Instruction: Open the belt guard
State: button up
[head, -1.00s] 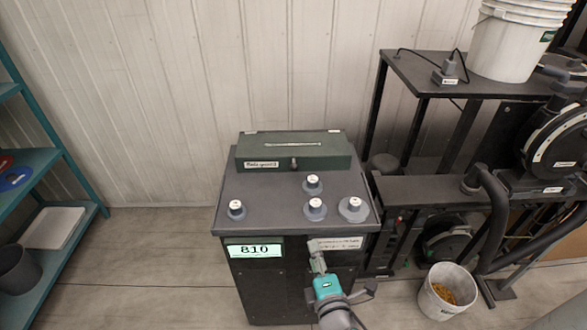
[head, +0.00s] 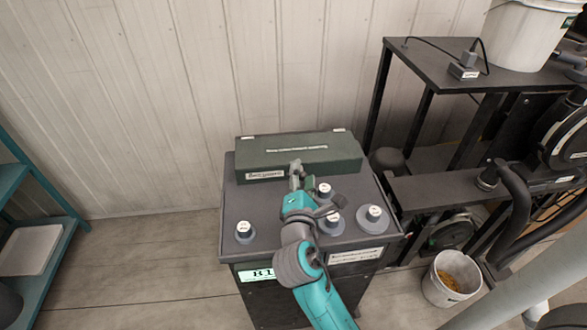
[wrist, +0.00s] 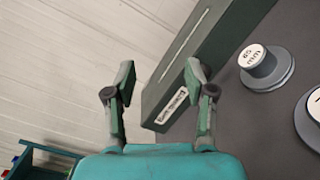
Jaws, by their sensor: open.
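The belt guard is a long dark green box (head: 340,158) with its lid down, at the back of the grey machine top. A white label is on its front face, and a pale strip runs along its top. My gripper (head: 296,172) is at the front face, right of the label, with its fingers apart. In the wrist view my gripper (wrist: 161,76) is open and empty, and the guard (wrist: 222,40) lies tilted beyond and right of the fingers. The small knob on the guard's front is hidden behind my gripper.
Several grey knobs with white caps stand on the machine top, including a left one (head: 244,231) and a right one (head: 373,217) near my arm. A black table (head: 440,75) is at the right. A white bucket (head: 450,280) stands on the floor. A teal shelf (head: 50,240) is at the left.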

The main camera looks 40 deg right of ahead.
send_near(303, 180)
jog(key=x, duration=0.4)
jog(key=shift+a+f, duration=0.1)
jog(key=shift+f, duration=0.1)
jog(key=x, duration=0.5)
jog(key=shift+w+d+r, duration=0.15)
jog(key=shift+w+d, duration=0.1)
jog(key=shift+d, duration=0.05)
jog(key=shift+x, duration=0.85)
grip_shut()
